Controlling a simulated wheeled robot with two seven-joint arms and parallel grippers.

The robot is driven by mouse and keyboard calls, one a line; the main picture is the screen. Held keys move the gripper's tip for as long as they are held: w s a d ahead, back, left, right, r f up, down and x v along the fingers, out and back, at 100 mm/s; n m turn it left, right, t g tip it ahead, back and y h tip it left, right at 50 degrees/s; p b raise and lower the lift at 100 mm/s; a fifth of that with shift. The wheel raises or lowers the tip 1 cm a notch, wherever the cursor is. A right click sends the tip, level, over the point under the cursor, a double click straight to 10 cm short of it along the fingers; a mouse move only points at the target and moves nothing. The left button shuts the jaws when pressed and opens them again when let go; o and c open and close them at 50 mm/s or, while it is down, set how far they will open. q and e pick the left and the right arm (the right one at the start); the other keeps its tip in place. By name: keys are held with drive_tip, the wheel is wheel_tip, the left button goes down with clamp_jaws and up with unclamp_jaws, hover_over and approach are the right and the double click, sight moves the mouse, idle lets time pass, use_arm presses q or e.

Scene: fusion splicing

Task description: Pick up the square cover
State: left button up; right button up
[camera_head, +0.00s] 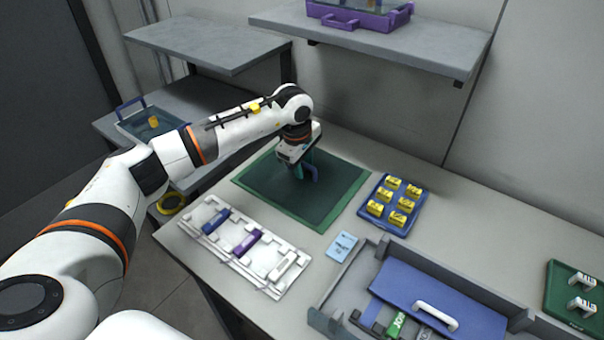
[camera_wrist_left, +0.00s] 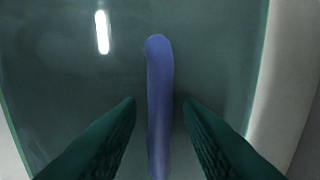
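The square cover (camera_head: 268,190) is a dark green, glassy square plate with a lighter green border, lying flat at the back left of the table. It also fills most of the left wrist view (camera_wrist_left: 60,75). Its blue bar handle (camera_wrist_left: 159,70) stands near my fingers, and part of it shows beside them in the head view (camera_head: 314,172). My left gripper (camera_head: 304,174) points down over the cover. In the left wrist view its two green fingers (camera_wrist_left: 159,106) are spread on either side of the handle, with a small gap on each side. My right gripper is not in view.
A white tray (camera_head: 200,220) with blue and purple pieces is in front of the cover. A blue tray (camera_head: 366,211) of yellow blocks is to its right. A grey box (camera_head: 330,310) with a blue panel (camera_head: 400,283) stands at front right. Shelves (camera_head: 370,40) hang behind.

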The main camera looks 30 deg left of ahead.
use_arm(q)
clamp_jaws()
drive_tip(key=shift+r, duration=0.15)
